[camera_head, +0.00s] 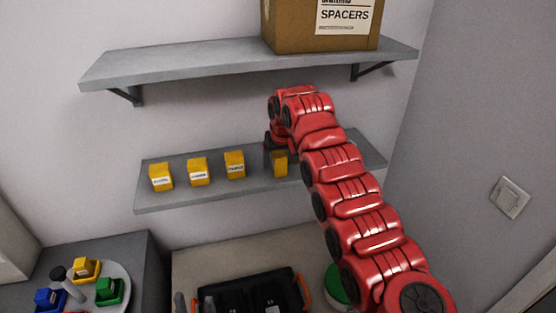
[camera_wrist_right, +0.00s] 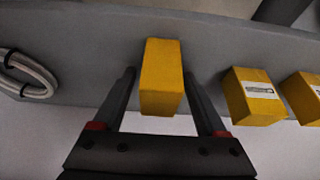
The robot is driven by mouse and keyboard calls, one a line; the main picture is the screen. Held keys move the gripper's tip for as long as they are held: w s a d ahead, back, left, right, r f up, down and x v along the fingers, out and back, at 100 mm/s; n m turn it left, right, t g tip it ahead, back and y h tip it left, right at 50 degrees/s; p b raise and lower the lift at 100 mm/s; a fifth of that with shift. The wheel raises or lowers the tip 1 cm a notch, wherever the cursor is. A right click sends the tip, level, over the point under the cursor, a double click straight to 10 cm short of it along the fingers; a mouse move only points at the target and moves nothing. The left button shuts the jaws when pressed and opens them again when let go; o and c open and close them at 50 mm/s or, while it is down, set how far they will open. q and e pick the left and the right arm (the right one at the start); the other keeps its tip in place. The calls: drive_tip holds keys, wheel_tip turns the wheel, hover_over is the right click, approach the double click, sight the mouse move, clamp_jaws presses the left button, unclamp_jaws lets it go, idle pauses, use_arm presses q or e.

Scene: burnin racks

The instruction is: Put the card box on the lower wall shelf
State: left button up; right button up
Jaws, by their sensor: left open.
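A yellow card box (camera_head: 280,163) stands on the lower wall shelf (camera_head: 210,202), right of several similar labelled yellow boxes. My right gripper (camera_head: 276,152) is at this box, partly hidden behind its own red arm. In the right wrist view the box (camera_wrist_right: 162,78) is between the two fingers of my right gripper (camera_wrist_right: 160,85). A narrow gap shows beside the box, so the fingers look open around it. The tips of my left gripper (camera_head: 194,303) show at the bottom edge, apart and empty.
The upper shelf (camera_head: 170,68) overhangs and bears a brown SPACERS carton (camera_head: 285,30). Below, a black tray with orange handles (camera_head: 303,288) and a green round thing (camera_head: 338,283) are on a bench. A round tray (camera_head: 121,280) with coloured boxes is at lower left.

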sight(279, 153)
drive_tip(key=shift+r, duration=0.15)
drive_tip(key=b+v, duration=0.4)
drive_tip(key=v, duration=0.2)
drive_tip(key=shift+s+r, duration=0.25)
drive_tip(key=shift+r, duration=0.05)
drive_tip(key=v, duration=0.5)
drive_tip(key=shift+r, duration=0.2)
drive_tip(key=shift+f, duration=0.1)
